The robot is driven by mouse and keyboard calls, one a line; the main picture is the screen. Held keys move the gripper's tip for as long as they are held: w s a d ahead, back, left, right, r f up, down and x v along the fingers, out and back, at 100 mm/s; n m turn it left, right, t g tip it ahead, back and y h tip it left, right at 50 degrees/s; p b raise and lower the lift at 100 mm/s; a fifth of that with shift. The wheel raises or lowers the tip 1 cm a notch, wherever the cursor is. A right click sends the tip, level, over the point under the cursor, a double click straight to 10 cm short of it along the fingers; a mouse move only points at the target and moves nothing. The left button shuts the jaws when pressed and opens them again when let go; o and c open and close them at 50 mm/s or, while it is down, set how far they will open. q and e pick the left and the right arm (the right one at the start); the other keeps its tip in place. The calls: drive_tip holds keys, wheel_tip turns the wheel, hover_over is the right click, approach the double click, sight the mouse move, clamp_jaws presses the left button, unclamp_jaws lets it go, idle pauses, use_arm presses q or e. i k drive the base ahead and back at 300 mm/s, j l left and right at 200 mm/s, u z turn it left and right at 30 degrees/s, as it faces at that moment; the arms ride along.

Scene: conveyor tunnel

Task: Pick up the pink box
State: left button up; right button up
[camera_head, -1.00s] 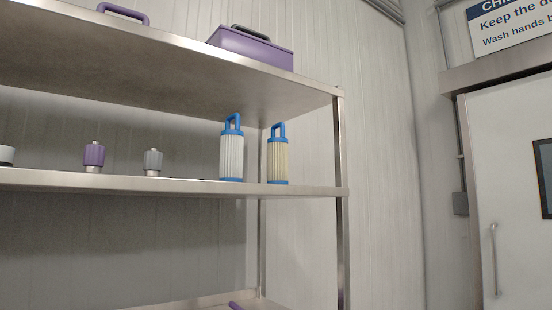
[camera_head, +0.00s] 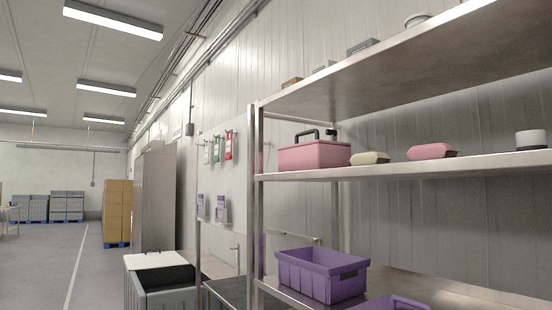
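A pink box (camera_head: 314,156) with a black handle on top stands upright on the middle shelf (camera_head: 390,172) of a metal rack, near its left end. A smaller pink lidded case (camera_head: 432,152) lies on the same shelf to its right, with a pale yellow-green one (camera_head: 370,158) between them. A dark item is partly hidden behind the pink box. Neither of my grippers shows in this view.
A purple bin (camera_head: 322,277) stands on the lower shelf, and small items lie on the top shelf (camera_head: 385,66). A grey bin (camera_head: 162,283) stands left of the rack. The floor (camera_head: 50,258) is open at left, with stacked cardboard boxes (camera_head: 117,210) farther back.

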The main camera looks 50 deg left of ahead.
sight(315, 156)
drive_tip(key=u, duration=1.25)
